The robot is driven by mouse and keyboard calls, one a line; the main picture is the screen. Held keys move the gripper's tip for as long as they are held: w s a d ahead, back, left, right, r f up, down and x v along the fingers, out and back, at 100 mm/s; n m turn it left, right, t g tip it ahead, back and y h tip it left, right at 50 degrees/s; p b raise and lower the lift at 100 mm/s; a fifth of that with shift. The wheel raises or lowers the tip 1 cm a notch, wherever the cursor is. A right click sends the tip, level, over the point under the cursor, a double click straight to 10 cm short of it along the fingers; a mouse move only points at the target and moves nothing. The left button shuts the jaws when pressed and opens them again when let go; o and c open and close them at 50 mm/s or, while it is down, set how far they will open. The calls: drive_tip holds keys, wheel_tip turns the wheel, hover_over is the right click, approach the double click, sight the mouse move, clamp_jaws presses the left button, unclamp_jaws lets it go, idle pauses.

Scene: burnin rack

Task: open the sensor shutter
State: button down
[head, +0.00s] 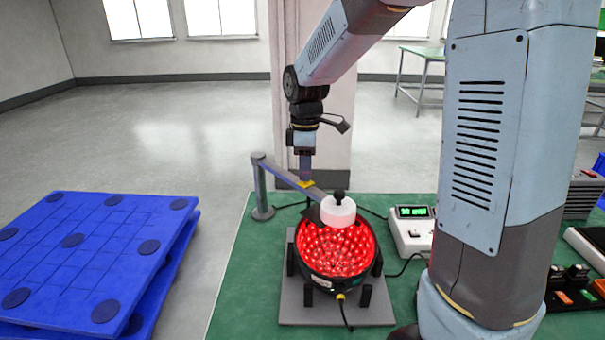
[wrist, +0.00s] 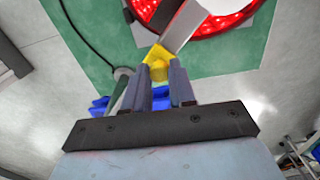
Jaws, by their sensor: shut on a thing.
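A red-lit round sensor (head: 338,250), full of small bright cells in a black ring, sits on a grey plate. A grey bar (head: 283,173) runs from a grey post (head: 262,190) to a pale round cap with a black knob (head: 338,212), above the far part of the red face. A yellow tab (wrist: 158,55) sits at the bar, which also shows in the wrist view (wrist: 187,22). My gripper (head: 305,178) points down at the bar. In the wrist view its fingers (wrist: 163,75) are closed around the yellow tab. Which piece is the shutter is hard to tell.
A white box with a green display (head: 411,231) stands right of the sensor on the green bench top (head: 238,290). Dark cables lie around it. Blue pallets (head: 90,250) are at the left. My arm hides part of the right side.

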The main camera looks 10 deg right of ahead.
drive_tip(key=shift+w, duration=0.25)
drive_tip(key=shift+a, duration=0.1)
drive_tip(key=shift+s, duration=0.1)
drive_tip(key=c, duration=0.9)
unclamp_jaws()
drive_tip(key=shift+c, duration=0.2)
drive_tip(key=shift+s, duration=0.1)
drive_tip(key=shift+r, duration=0.15)
wheel_tip(320, 180, up, 14)
drive_tip(key=shift+f, duration=0.25)
